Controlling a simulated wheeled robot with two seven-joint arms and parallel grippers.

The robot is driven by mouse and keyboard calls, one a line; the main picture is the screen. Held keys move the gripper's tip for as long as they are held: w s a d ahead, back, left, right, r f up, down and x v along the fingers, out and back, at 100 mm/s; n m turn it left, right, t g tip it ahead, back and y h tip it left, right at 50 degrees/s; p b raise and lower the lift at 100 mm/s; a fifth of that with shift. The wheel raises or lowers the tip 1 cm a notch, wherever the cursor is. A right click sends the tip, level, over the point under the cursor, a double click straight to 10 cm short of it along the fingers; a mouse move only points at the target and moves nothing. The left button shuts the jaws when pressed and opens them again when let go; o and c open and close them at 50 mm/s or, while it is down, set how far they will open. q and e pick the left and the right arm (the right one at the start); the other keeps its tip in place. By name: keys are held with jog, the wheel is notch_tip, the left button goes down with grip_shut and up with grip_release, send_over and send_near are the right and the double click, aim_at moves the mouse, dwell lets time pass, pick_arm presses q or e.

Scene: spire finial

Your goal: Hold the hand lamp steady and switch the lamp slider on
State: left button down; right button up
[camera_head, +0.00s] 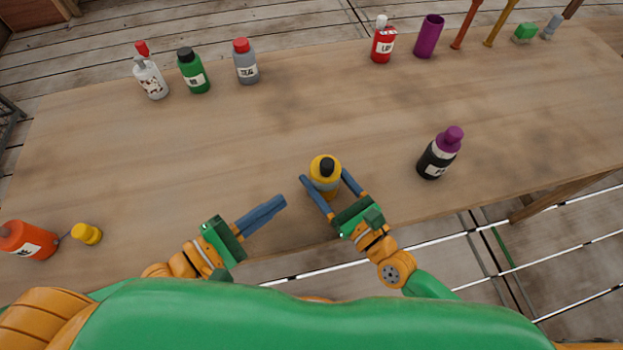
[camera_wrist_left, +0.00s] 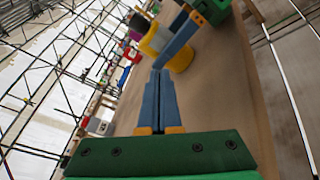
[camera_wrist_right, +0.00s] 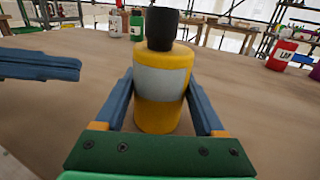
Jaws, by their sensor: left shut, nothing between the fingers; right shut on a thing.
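The hand lamp (camera_head: 325,170) is a yellow cylinder with a grey band and a black top, upright on the table. It also shows in the right wrist view (camera_wrist_right: 161,92) and in the left wrist view (camera_wrist_left: 182,58). My right gripper (camera_head: 327,190) is shut on the lamp, one blue finger on each side. My left gripper (camera_head: 282,202) is shut and empty, a little left of the lamp and apart from it. Its fingers also show in the right wrist view (camera_wrist_right: 75,68). I cannot make out the lamp slider in any view.
On the wooden table (camera_head: 130,150), a black bottle with a purple cap (camera_head: 438,157) stands right of the lamp. An orange bottle (camera_head: 28,240) and a yellow cap (camera_head: 87,234) lie at the left. Several bottles stand along the far edge.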

aim_at(322, 171)
pick_arm(q)
jog(key=s+n, duration=0.1)
jog(key=s+r+n, duration=0.1)
jog(key=s, duration=0.1)
jog(key=s+r+n, duration=0.1)
jog(key=shift+s+d+n+t, duration=0.35)
jog(key=shift+s+n+t, duration=0.05)
jog(key=s+r+n, duration=0.1)
jog(key=n, duration=0.1)
jog(key=s+a+r+n+t+y, duration=0.1)
jog(key=s+n, duration=0.1)
jog(key=n, duration=0.1)
jog(key=s+r+n+t, duration=0.1)
jog(key=n, duration=0.2)
jog(key=shift+s+a+r+y, duration=0.15)
jog(key=shift+y, duration=0.25)
jog(key=x, duration=1.4)
jog(key=shift+r, duration=0.1)
jog(key=shift+w, duration=0.2)
